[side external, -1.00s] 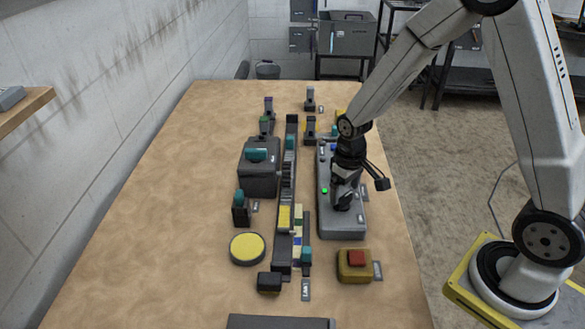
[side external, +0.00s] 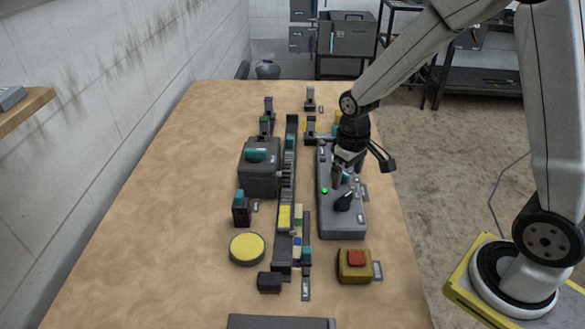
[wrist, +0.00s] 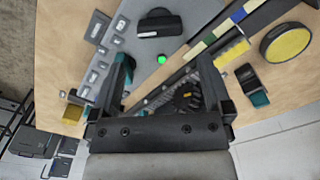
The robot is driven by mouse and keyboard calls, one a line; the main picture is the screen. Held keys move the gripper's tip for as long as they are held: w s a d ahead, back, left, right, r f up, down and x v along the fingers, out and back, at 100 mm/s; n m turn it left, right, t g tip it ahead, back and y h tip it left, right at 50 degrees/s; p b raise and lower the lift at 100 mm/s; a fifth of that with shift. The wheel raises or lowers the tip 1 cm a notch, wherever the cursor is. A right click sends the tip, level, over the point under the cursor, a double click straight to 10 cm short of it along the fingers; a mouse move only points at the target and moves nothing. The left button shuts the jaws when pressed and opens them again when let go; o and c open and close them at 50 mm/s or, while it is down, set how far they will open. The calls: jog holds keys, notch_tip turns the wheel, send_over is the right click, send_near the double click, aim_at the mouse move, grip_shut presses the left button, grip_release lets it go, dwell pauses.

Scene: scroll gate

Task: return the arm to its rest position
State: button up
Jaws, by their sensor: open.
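My gripper (side external: 345,172) hangs above the grey control panel (side external: 342,228), pointing down. It is open and empty, clear of the black handle (side external: 344,201) on the panel. In the wrist view, my gripper's two fingers (wrist: 166,75) stand apart with nothing between them close up. The black handle (wrist: 160,23) shows beyond the fingertips there, near the lit green lamp (wrist: 162,59). My arm reaches in from the right.
Left of the panel runs a narrow dark track (side external: 287,190) beside a dark grey box (side external: 260,172). A yellow round pad (side external: 247,248) and a yellow box with a red button (side external: 355,260) are in front. Several small posts stand behind. The table's left side is clear.

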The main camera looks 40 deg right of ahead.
jog(key=s+a+r+t, duration=0.2)
jog(key=s, duration=0.6)
jog(key=shift+s+a+r+t, duration=0.25)
jog(key=shift+a+r+t, duration=0.05)
jog(key=shift+a+r, duration=0.05)
dwell(0.8)
